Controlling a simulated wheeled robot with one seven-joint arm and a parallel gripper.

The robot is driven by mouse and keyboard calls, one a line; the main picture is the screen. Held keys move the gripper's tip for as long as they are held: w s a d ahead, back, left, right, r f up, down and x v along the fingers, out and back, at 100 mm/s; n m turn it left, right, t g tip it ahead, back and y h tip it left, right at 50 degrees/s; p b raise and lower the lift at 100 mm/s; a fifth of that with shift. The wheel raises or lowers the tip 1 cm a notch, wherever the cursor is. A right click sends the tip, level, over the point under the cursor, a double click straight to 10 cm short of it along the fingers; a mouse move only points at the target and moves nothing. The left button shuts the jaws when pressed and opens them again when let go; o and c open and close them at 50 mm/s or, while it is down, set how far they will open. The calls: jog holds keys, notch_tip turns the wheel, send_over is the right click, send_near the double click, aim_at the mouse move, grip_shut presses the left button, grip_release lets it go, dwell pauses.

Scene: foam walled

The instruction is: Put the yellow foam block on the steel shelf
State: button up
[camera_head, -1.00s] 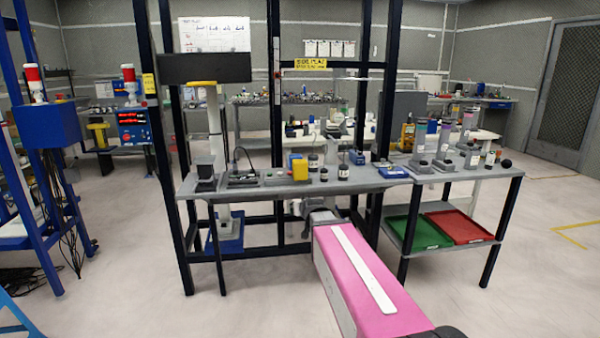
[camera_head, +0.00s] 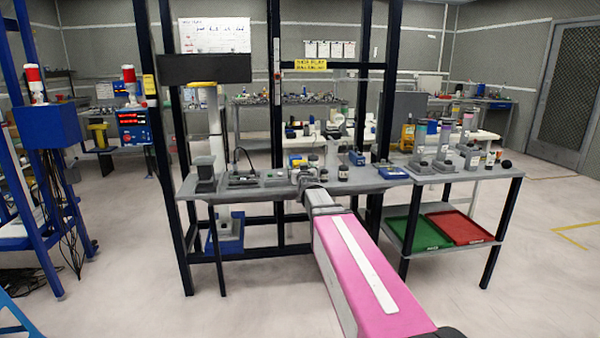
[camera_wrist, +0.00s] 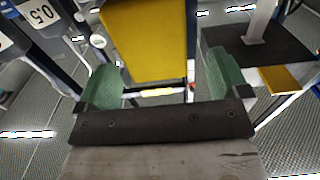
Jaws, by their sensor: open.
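The yellow foam block (camera_wrist: 148,40) fills the upper middle of the wrist view, between the green finger pads of my open gripper (camera_wrist: 162,72). A gap shows between the block and the right finger; contact at the left finger is unclear. In the head view my gripper (camera_head: 308,178) is over the middle of the grey bench (camera_head: 375,182), and it hides most or all of the block. A grey lower shelf (camera_head: 412,249) is under the bench's right side; I cannot tell whether it is the steel shelf.
A green tray (camera_head: 415,232) and a red tray (camera_head: 460,228) lie on the lower shelf. Bottles and a blue device (camera_head: 393,172) stand right of my gripper. A dark upright post (camera_head: 276,120) rises behind the bench. The floor in front is clear.

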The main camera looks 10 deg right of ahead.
jog(key=shift+w+d, duration=0.15)
jog(key=shift+w, duration=2.15)
jog(key=c, duration=1)
